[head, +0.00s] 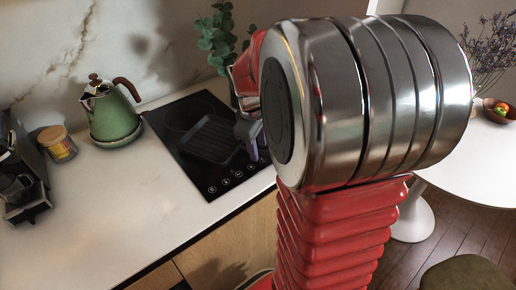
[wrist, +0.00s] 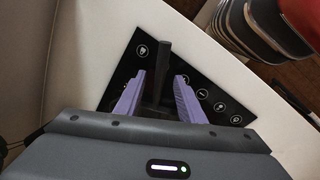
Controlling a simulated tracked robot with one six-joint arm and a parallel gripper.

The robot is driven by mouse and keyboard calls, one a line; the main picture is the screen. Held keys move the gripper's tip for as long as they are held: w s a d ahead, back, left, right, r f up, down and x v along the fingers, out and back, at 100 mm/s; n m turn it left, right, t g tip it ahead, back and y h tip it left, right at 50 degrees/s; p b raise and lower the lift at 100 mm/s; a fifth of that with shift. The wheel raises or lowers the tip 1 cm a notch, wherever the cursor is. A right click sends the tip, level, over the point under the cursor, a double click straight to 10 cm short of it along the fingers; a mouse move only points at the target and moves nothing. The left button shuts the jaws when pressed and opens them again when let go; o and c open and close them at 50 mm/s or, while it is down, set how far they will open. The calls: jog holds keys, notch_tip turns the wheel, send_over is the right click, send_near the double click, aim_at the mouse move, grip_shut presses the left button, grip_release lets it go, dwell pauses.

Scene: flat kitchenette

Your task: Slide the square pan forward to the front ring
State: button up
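The dark, ribbed square pan (head: 211,140) sits on the black cooktop (head: 186,158), towards the control side. A faint ring (head: 181,114) shows at the cooktop's far end. My gripper (head: 256,140) is low at the pan's right side, partly hidden by my arm in the head view. In the wrist view, two purple fingers (wrist: 158,90) are apart, one on each side of a dark upright bar (wrist: 163,60), which looks like the pan's handle. Gaps show beside the bar, so the gripper looks open around it. The pan's body is mostly hidden there.
A green kettle (head: 116,118) and a lidded jar (head: 58,145) stand left of the cooktop. A coffee machine (head: 22,172) is at the far left. A plant (head: 217,38) stands behind. The white counter (head: 110,205) in front is clear.

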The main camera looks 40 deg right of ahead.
notch_tip(320, 180, up, 12)
jog(key=s+a, duration=0.1)
jog(key=a, duration=0.1)
jog(key=shift+a+r, duration=0.1)
dwell(0.7)
jog(key=s+a+f+m+t, duration=0.1)
jog(key=s+a, duration=0.2)
jog(key=a, duration=0.3)
jog(key=s+a+m+t+y, duration=0.1)
jog(key=s+a+m+t, duration=0.1)
jog(key=s+a, duration=0.2)
jog(key=s+a+f+m+t+y, duration=0.1)
jog(key=s+a, duration=0.3)
jog(key=a, duration=0.6)
jog(key=shift+s+a+f+m+t, duration=0.2)
jog(key=shift+s+f+m+t, duration=0.1)
jog(key=shift+m, duration=0.2)
dwell(0.4)
